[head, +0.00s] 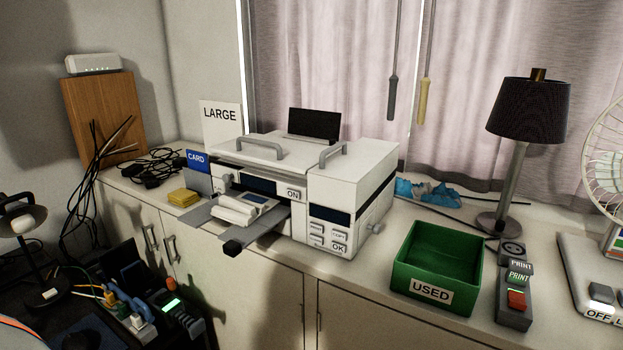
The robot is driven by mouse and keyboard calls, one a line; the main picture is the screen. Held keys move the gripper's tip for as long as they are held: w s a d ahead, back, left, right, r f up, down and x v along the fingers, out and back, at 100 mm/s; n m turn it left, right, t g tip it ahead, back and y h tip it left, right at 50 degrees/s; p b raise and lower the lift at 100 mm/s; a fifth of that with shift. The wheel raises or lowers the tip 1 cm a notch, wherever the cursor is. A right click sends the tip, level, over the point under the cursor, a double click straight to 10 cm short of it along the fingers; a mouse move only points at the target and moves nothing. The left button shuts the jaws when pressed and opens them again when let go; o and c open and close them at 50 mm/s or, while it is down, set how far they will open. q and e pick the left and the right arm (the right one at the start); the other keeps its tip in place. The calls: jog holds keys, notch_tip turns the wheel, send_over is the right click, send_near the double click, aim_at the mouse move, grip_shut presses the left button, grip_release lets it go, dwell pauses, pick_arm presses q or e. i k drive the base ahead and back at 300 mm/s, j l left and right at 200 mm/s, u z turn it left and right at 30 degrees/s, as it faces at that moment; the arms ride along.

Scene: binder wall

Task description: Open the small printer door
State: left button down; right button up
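The white printer (350,190) stands on the white cabinet top in the middle of the head view. Its top has two lids. The wide left lid (240,148) and the narrower right lid (355,165) each carry a grey bar handle, and both look closed. I cannot tell for certain which part is the small door. The handle on the right lid (333,148) stands clear of other things. The front has an ON button and several keys, one marked OK. White items (243,207) lie on the grey front tray. Neither of my grippers is in view.
A green USED bin (438,266), a PRINT button box (516,298) and a black-shaded lamp (529,112) stand right of the printer. A dark screen (314,124) rises behind it. LARGE (220,120) and CARD (197,160) signs stand left. Cables clutter the far left.

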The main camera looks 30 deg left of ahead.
aim_at(221, 175)
jog(key=u, duration=1.35)
